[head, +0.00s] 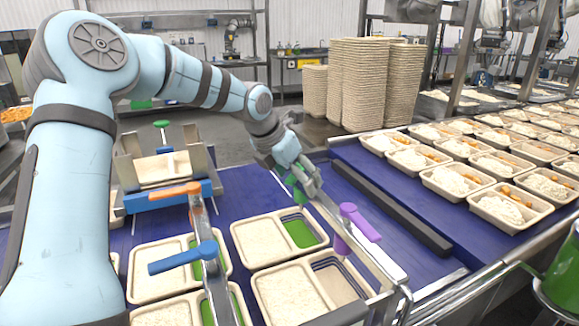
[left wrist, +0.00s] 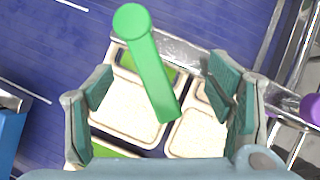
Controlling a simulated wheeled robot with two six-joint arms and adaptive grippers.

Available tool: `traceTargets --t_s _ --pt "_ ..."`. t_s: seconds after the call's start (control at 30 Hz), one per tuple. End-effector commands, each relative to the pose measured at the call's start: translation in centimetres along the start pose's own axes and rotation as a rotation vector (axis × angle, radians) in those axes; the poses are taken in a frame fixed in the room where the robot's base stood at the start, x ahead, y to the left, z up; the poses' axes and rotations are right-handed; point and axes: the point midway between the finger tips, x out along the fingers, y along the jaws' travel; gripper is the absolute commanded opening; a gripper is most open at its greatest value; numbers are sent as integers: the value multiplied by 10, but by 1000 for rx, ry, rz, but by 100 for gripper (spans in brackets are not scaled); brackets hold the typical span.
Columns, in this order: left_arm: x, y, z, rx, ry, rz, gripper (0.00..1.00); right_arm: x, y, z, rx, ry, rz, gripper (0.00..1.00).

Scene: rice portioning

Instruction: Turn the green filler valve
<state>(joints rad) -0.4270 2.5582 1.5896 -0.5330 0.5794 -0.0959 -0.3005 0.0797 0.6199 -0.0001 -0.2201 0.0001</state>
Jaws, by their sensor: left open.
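The green filler valve (left wrist: 150,65) is a long lever handle with a round end in the left wrist view. It lies between the two open fingers of my left gripper (left wrist: 160,85), with a visible gap on both sides. In the head view my left gripper (head: 300,182) is at the far end of the metal filler rail. Green parts of the valve (head: 299,194) show there, the rest hidden by the gripper. My right gripper is in neither view.
A purple valve (head: 359,222) sits nearer on the same rail; blue (head: 183,257) and orange (head: 174,191) valves are to the left. Trays with rice (head: 263,240) lie below on the blue belt (head: 262,198). Another green handle (head: 161,124) stands behind. Stacked trays (head: 360,85) rise at the back.

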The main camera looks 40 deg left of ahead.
Motion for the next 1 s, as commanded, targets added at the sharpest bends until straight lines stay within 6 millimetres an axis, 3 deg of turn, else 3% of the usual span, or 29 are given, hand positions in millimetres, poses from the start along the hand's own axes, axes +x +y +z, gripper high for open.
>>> traceTargets --t_s 0.37,0.8,1.0 --pt "-3 0 1 1 0 -2 83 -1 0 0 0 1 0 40" --pt "-66 0 2 1 -1 -2 83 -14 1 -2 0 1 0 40" --pt "-80 0 1 1 1 -2 83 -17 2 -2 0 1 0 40"
